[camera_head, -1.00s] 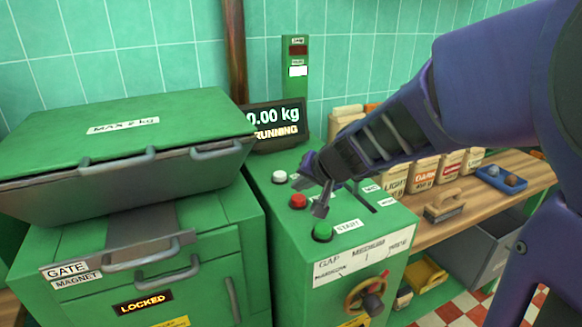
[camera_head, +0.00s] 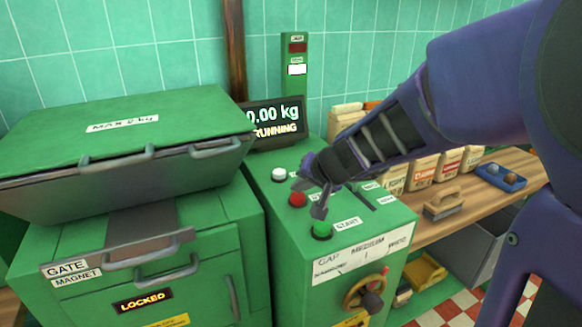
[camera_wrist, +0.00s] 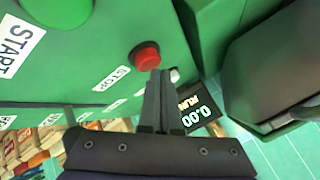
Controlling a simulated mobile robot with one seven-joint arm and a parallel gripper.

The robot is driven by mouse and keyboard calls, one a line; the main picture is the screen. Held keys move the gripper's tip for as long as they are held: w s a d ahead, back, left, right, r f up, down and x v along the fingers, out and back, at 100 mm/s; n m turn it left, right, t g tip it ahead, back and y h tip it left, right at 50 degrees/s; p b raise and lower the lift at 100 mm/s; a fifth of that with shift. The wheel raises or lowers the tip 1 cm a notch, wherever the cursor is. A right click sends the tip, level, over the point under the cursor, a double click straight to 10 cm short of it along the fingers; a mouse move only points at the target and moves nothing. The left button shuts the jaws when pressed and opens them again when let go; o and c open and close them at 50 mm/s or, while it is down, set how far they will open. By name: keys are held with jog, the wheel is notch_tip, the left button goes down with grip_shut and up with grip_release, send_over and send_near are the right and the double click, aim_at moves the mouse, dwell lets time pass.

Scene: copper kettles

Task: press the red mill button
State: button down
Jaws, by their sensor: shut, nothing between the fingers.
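The red button (camera_head: 298,199) sits on the sloping top of the green control box (camera_head: 262,225), beside a STOP label seen in the wrist view. My gripper (camera_head: 311,197) is just right of the red button in the head view and partly covers the panel behind it. In the wrist view, the red button (camera_wrist: 147,57) lies just beyond my shut, empty fingertips (camera_wrist: 160,74), slightly to their left. Whether the tips touch it cannot be told. The display (camera_head: 275,123) reads 0.00 kg and RUNNING.
The green START button (camera_head: 322,231) is close in front of the fingers, and a white button (camera_head: 279,175) is behind the red one. A hopper with a MAX 2 kg lid (camera_head: 120,130) stands left. A wooden bench (camera_head: 470,212) with flour bags is right.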

aim_at(300, 198)
jog(key=shift+f, duration=0.55)
dwell(0.5)
jog(key=shift+r+p, duration=0.7)
jog(key=shift+r, duration=0.25)
jog(key=shift+r, duration=0.1)
notch_tip(300, 198, up, 5)
jog(key=p, duration=0.4)
dwell(0.4)
